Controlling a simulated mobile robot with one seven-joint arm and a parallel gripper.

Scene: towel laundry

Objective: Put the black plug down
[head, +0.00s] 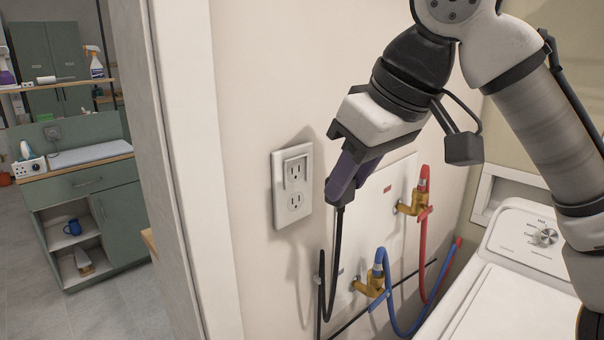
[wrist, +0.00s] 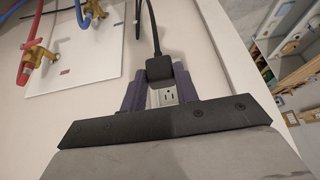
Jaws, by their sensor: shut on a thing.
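My gripper (head: 341,192) is shut on the black plug and holds it in the air in front of the wall, just right of the white wall outlet (head: 292,186). In the wrist view the black plug (wrist: 159,72) sits between the purple fingers of my gripper (wrist: 158,88). Its black cord (head: 334,245) hangs down from the fingertips in the head view. The plug's body is mostly hidden by the fingers there. Part of the outlet (wrist: 168,96) shows behind the plug in the wrist view, and the plug looks apart from it.
A white washing machine (head: 505,290) stands at the lower right.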

